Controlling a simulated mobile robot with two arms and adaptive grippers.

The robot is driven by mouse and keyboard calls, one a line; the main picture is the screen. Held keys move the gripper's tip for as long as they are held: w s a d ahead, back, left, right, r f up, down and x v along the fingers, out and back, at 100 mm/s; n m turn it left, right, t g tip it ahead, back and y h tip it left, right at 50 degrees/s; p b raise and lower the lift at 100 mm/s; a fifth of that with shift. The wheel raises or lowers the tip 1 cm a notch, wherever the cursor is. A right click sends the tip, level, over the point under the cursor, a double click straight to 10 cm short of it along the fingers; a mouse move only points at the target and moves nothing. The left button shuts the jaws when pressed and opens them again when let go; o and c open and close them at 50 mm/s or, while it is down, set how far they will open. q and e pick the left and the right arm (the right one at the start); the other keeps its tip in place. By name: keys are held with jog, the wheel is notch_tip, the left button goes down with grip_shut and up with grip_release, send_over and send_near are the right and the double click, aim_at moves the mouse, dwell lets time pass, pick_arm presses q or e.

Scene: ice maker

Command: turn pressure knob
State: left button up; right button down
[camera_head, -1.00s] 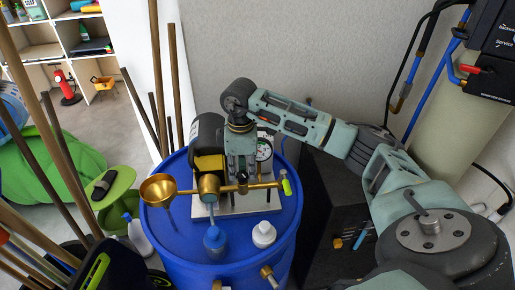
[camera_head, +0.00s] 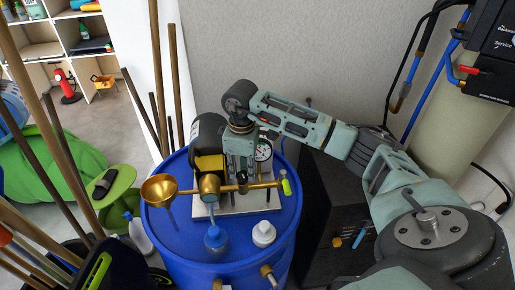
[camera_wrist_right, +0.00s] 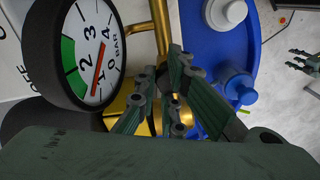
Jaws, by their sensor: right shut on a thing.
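A pump with a brass cross pipe (camera_head: 222,189) sits on a light plate on top of a blue barrel (camera_head: 270,245). My right gripper (camera_head: 241,178) reaches down from above to the pipe, just left of the round pressure gauge (camera_head: 264,150). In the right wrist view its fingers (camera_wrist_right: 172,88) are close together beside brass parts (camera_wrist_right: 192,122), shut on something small. The pressure knob is hidden behind the fingers, so its turn angle cannot be told. The gauge dial (camera_wrist_right: 90,50) has a red needle at its low end. My left gripper (camera_wrist_right: 298,60) shows small at the right edge, fingers apart.
A brass funnel (camera_head: 160,190) stands at the pipe's left end. Tall poles (camera_head: 176,85) rise behind left. A dark cabinet (camera_head: 330,205) stands right of the barrel.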

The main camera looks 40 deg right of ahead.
jog(key=shift+s+d+f+m+g+p, duration=0.2)
jog(key=shift+s+f+m+g+p, duration=0.1)
jog(key=shift+s+m, duration=0.25)
jog(key=shift+w+r+p, duration=0.1)
jog(key=shift+p, duration=0.25)
jog(key=c, duration=1.7)
grip_release()
jog(key=shift+o, duration=0.4)
jog(key=shift+s+r, duration=0.15)
jog(key=shift+s, duration=0.15)
jog(key=shift+s+d+r, duration=0.15)
jog(key=shift+d, duration=0.05)
